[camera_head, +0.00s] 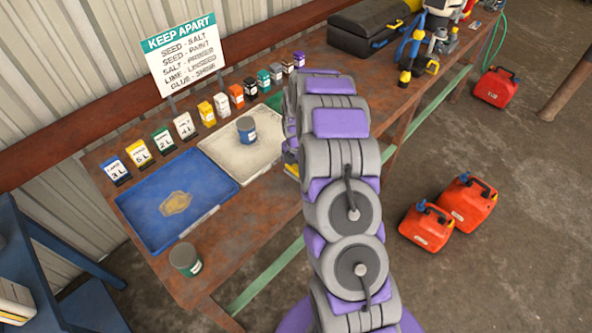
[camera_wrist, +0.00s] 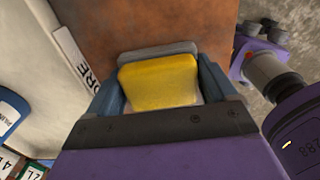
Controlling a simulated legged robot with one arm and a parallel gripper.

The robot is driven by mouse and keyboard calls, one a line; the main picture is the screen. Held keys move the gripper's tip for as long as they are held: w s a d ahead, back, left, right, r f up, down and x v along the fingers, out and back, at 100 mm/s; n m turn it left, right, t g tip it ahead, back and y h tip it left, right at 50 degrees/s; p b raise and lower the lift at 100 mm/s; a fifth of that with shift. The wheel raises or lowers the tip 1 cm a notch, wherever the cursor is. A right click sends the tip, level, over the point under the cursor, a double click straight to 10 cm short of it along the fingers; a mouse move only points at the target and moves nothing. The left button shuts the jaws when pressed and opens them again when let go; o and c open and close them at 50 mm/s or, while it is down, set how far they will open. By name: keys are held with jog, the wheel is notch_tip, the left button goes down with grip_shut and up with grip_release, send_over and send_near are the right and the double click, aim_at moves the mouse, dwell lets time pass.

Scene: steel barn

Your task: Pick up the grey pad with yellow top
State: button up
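The grey pad with yellow top (camera_wrist: 160,82) is in the middle of the wrist view, its yellow face toward the camera and a grey edge behind it. My gripper (camera_wrist: 160,85) has one blue-grey finger on each side of the pad, very close to its sides. I cannot tell whether the fingers press on it or stand just apart. In the head view a small yellow bit of the pad (camera_head: 291,171) shows at the left of my arm, near the front edge of the rusty table (camera_head: 205,269). My arm hides the rest and the gripper.
A pale tray (camera_head: 222,150) with a blue can (camera_head: 246,129) and a blue tray (camera_head: 152,236) lie on the table. Labelled cards and small boxes line the back. A green can (camera_head: 185,259) stands at the near corner. Red fuel cans (camera_head: 466,203) are on the floor.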

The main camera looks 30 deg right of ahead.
jog(key=shift+c, duration=1.4)
jog(key=shift+a+r, duration=0.15)
jog(key=shift+a, duration=0.7)
jog(key=shift+c, duration=0.3)
jog(key=r, duration=0.1)
jog(key=d+r+p, duration=0.1)
jog(key=r, duration=0.1)
jog(key=shift+d, duration=0.2)
jog(key=shift+s+d+r, duration=0.1)
jog(key=shift+s+r, duration=0.05)
jog(key=shift+r, duration=0.1)
jog(key=s, duration=0.3)
jog(key=s+a, duration=0.1)
jog(key=s, duration=0.1)
jog(key=shift+s+r+p, duration=0.2)
jog(key=shift+r+p, duration=0.05)
jog(key=shift+p, duration=0.15)
jog(key=s+p, duration=0.1)
jog(key=s, duration=0.9)
jog(key=shift+s+d+r, duration=0.15)
jog(key=shift+d+r, duration=0.1)
jog(key=shift+r, duration=0.15)
